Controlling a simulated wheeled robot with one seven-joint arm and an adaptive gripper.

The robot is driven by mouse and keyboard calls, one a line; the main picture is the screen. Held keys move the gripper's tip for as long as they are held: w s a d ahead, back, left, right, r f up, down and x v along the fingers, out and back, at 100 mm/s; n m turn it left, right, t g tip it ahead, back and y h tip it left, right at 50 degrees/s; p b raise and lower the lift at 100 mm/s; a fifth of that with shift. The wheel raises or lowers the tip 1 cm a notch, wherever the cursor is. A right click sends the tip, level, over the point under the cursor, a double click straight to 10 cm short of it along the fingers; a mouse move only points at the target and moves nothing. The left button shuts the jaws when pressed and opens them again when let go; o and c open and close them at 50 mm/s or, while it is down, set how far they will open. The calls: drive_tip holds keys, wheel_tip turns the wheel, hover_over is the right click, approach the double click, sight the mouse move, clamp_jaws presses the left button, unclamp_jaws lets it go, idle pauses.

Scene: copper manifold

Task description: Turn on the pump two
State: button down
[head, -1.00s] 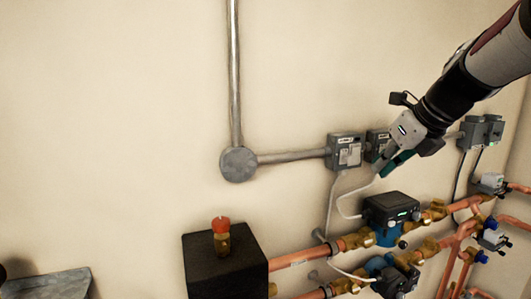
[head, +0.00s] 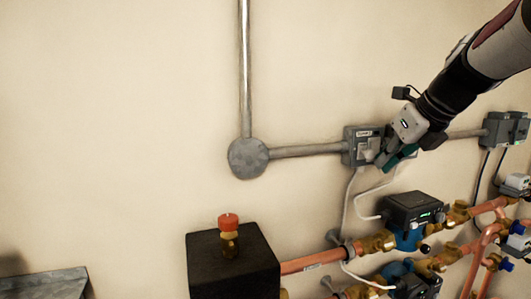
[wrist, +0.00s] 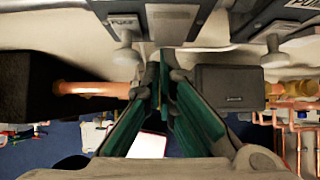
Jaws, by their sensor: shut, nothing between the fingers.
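A grey switch box (head: 355,146) with a small label and lever is on the wall in the head view. My gripper (head: 390,164) is shut and empty at its right side and hides the second box seen there earlier. In the wrist view the shut fingers (wrist: 163,58) point at the underside of a grey box (wrist: 148,25) with a white plate; a lever (wrist: 127,52) hangs left of the fingers. Another box (wrist: 290,30) on the right has a partly visible "PUMP" label and its own lever (wrist: 272,52). I cannot tell whether the fingers touch anything, or which switch is pump two's.
Two pumps, an upper one (head: 413,208) with a lit display and a lower one (head: 412,285), sit on copper pipes (head: 310,262) below the boxes. A black block (head: 232,265) with a red-topped valve is at lower left. More boxes (head: 504,128) are at right.

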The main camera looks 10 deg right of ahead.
drive_tip(key=shift+w+a+f+t, duration=0.1)
drive_tip(key=shift+w+f+t, duration=0.05)
drive_tip(key=shift+w+t, duration=0.15)
drive_tip(key=shift+r+p, duration=0.4)
drive_tip(key=shift+r, duration=0.5)
drive_tip(key=shift+s, duration=0.1)
